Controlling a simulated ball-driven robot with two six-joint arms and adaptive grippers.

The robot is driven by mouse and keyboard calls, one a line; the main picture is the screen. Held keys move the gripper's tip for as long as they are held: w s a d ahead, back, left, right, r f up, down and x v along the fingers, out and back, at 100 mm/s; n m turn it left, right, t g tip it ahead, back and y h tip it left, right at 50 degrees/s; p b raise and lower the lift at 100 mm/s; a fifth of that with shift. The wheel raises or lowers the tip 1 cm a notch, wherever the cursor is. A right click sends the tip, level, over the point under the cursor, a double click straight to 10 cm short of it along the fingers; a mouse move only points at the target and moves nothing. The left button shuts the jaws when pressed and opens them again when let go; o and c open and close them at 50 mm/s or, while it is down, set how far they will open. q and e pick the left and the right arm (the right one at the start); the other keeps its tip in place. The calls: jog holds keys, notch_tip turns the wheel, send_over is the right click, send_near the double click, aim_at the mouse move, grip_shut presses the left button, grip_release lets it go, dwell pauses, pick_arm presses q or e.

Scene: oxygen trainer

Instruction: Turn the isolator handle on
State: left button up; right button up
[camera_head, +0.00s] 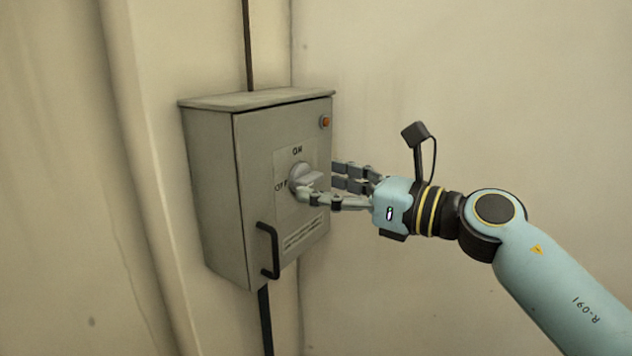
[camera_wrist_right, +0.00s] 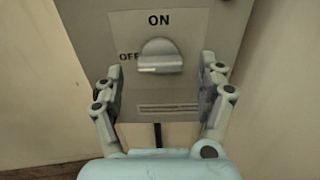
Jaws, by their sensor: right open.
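The isolator handle (camera_head: 301,175) is a round grey knob with a raised grip bar on the front of a grey wall box (camera_head: 215,180). In the right wrist view the handle (camera_wrist_right: 160,52) has its bar lying level, with a white mark at its left end, on the side of the OFF label. The ON label is above it. My right gripper (camera_head: 322,183) is open in front of the box. In the wrist view its fingers (camera_wrist_right: 160,78) stand on either side of the handle, with gaps showing between them and the knob. My left gripper is not in view.
A black door handle (camera_head: 268,250) sticks out low on the box front. An orange lamp (camera_head: 325,122) is at the upper right. Dark conduit (camera_head: 248,45) runs above and below the box. Bare wall (camera_head: 450,70) lies to the right.

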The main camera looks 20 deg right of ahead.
jog(key=shift+x, duration=1.2)
jog(key=c, duration=1.2)
jog(key=shift+o, duration=0.2)
